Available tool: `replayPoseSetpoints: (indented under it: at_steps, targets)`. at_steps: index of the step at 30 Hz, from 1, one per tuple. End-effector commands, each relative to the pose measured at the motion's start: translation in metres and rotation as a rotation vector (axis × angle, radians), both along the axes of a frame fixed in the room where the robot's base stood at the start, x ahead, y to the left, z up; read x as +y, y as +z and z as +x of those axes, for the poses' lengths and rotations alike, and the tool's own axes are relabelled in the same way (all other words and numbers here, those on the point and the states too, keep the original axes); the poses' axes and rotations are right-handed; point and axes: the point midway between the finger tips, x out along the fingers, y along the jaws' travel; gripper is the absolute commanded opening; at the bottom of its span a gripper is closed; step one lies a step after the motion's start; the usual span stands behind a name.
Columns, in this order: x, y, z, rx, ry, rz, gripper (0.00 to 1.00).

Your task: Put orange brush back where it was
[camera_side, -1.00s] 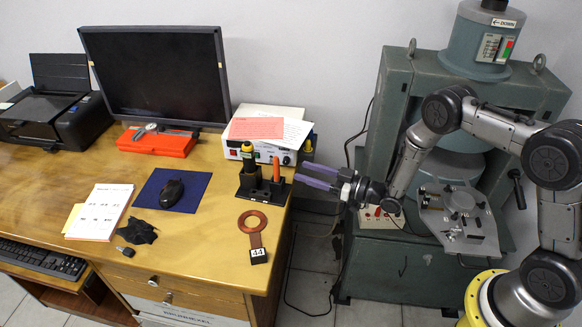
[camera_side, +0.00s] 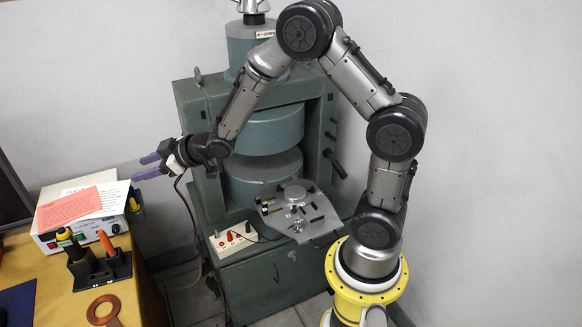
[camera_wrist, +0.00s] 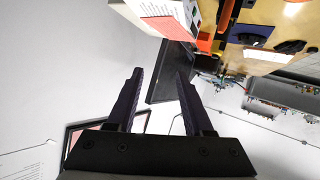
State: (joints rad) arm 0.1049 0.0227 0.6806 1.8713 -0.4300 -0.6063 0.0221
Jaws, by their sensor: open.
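The orange brush (camera_side: 106,242) stands upright in the right part of a black holder (camera_side: 90,278) on the wooden desk. A black tool with a yellow top (camera_side: 65,236) stands tilted to its left in the same holder. My gripper (camera_side: 141,168) has two purple fingers, apart and empty, pointing left beside the papers on the white box, higher in the picture than the brush. In the wrist view my gripper (camera_wrist: 158,74) shows its dark fingers apart with nothing between them. I cannot make out the brush surely in the wrist view.
A white box (camera_side: 85,232) with papers (camera_side: 68,207) on top stands behind the holder. A green magnet (camera_side: 262,135) with a metal plate (camera_side: 300,213) stands right of the desk, across a gap. The wrist view looks tilted over the desk (camera_wrist: 250,62).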

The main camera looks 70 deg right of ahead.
Motion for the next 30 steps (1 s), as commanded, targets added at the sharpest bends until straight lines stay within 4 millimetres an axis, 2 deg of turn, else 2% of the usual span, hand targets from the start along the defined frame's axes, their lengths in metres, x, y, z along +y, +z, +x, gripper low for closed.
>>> replayPoseSetpoints:
  at_steps: [1,3,5,8,9,13,15,18,21,24,30]
  targets:
    - [-0.006,0.025,-0.014,0.028,-0.041,-0.017,0.52]
    - [-0.013,0.047,-0.039,0.09,-0.101,-0.03,0.52]
    - [-0.018,0.063,-0.065,0.144,-0.148,-0.033,0.52]
    - [-0.023,0.084,-0.116,0.239,-0.218,-0.022,0.52]
    - [-0.023,0.09,-0.139,0.278,-0.241,-0.013,0.52]
    - [-0.02,0.101,-0.217,0.408,-0.296,0.028,0.52]
    - [-0.015,0.1,-0.257,0.475,-0.311,0.054,0.52]
    - [-0.008,0.096,-0.305,0.557,-0.317,0.084,0.52]
    - [-0.002,0.091,-0.337,0.616,-0.314,0.105,0.52]
    - [0.002,0.087,-0.354,0.649,-0.311,0.115,0.52]
    - [0.003,0.085,-0.359,0.663,-0.311,0.117,0.52]
